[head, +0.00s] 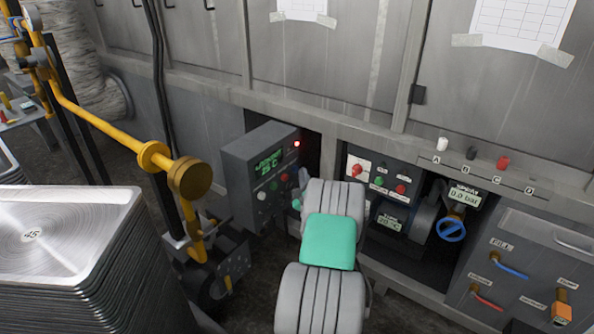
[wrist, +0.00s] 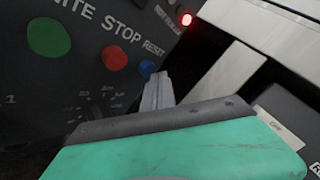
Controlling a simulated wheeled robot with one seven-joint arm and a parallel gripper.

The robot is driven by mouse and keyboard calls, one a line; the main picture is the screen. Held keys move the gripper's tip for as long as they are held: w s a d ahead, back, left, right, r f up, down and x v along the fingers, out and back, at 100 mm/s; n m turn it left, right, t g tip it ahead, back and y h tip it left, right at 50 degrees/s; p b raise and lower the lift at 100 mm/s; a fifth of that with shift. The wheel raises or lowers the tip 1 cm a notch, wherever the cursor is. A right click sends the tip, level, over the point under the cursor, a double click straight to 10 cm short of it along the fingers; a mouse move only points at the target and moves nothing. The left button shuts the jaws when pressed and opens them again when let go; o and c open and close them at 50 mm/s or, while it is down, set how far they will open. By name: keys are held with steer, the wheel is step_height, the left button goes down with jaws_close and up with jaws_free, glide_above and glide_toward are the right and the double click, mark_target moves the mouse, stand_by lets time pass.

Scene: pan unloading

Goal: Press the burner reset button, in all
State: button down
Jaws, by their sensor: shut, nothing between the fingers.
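The burner control box (head: 258,160) is grey with a lit green display, and its panel fills the left of the wrist view. In that view the blue button (wrist: 147,68) sits below the printed word RESET, right of the red button (wrist: 115,57) under STOP and the larger green button (wrist: 49,39). My gripper (wrist: 159,77) is shut and empty. Its fingertips appear just right of and slightly below the blue button; whether they touch it I cannot tell. A red lamp (wrist: 186,19) glows on the panel.
A yellow pipe (head: 110,130) and stacked metal pans (head: 65,240) stand at left. The frame's edge is close to my gripper.

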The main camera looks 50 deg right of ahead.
steer(key=shift+w+p, duration=0.35)
steer(key=shift+w, duration=0.2)
stand_by(0.6)
steer(key=shift+s, duration=0.1)
steer(key=shift+s+b, duration=0.45)
steer(key=shift+s, duration=0.4)
steer(key=shift+s, duration=0.1)
steer(key=s+b, duration=0.1)
steer(key=s, duration=0.2)
steer(key=s+b, duration=0.1)
steer(key=shift+s+d+b, duration=0.25)
steer(key=shift+s+b, duration=0.05)
steer(key=shift+s, duration=0.1)
